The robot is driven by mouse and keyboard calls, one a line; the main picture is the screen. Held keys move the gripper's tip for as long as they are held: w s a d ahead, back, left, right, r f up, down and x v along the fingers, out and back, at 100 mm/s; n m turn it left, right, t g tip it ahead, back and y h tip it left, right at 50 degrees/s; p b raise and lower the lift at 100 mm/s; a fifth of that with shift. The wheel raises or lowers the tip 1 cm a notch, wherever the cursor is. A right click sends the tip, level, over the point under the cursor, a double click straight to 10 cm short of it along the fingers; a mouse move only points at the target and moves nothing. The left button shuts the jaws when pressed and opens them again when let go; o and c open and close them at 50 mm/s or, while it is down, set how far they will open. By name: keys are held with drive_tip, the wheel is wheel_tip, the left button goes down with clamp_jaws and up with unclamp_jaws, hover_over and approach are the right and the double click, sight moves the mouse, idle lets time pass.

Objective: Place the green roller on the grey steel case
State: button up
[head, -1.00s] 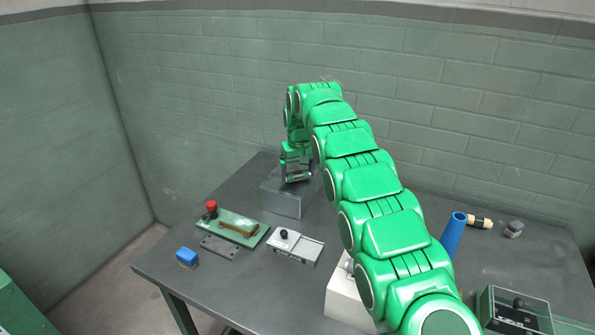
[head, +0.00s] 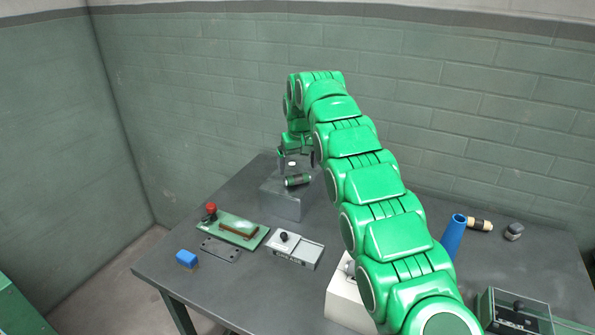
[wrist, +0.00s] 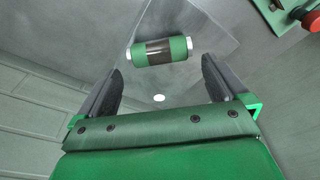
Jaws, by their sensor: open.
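The green roller (head: 298,181), a short cylinder with a dark middle band and pale ends, lies on its side on top of the grey steel case (head: 282,205) at the table's back. In the wrist view the roller (wrist: 160,51) lies across the case's grey top (wrist: 195,30), just beyond my fingertips. My gripper (head: 294,167) is above the case, partly hidden by my arm. In the wrist view my gripper (wrist: 160,72) is open with nothing between its fingers, and the roller is apart from both.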

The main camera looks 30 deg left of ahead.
sight(299, 178)
drive_tip(key=shift+s+d+r, duration=0.1)
drive_tip(key=shift+r, duration=0.8)
drive_tip(key=shift+s+d+r, duration=0.1)
drive_tip(key=shift+r, duration=0.8)
